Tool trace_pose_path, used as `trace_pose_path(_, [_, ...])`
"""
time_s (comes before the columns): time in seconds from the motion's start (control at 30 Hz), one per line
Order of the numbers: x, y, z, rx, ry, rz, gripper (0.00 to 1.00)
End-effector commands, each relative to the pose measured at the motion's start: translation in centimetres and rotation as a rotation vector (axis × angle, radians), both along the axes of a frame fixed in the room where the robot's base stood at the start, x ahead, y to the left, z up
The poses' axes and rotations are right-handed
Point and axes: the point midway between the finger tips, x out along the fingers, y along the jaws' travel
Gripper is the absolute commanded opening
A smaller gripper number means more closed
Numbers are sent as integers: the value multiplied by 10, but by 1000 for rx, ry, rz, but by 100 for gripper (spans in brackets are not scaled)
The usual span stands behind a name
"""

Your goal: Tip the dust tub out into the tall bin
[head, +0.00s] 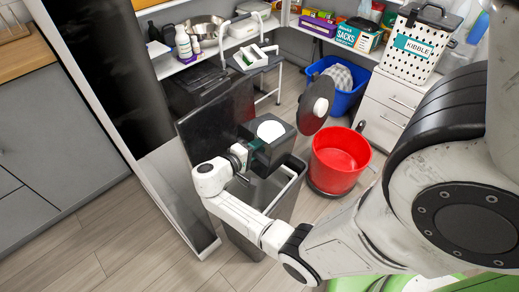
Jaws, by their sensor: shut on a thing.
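My gripper (258,148) is shut on the dust tub (281,148), a dark grey box-like container. A round white patch shows at its top; I cannot tell whether it is contents or part of the tub. The tub is held over or just behind the mouth of the tall bin (247,243), a dark grey bin with a pale rim. The tub looks close to upright. A dark raised panel (205,118), seemingly the bin's lid, stands behind it.
A red round bin (338,165) with a dark raised lid (317,100) stands close on the right. A blue basket (340,98), white drawers (388,112) and a kibble container (418,45) are behind. A white-framed dark panel (110,75) stands left. Floor is clear at lower left.

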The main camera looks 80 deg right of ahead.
Motion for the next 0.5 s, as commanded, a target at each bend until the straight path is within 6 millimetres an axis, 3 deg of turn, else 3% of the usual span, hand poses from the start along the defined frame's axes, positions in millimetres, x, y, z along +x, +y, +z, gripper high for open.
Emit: trace_pose_path(0.5, [7, 10, -24, -144, 82, 2, 0])
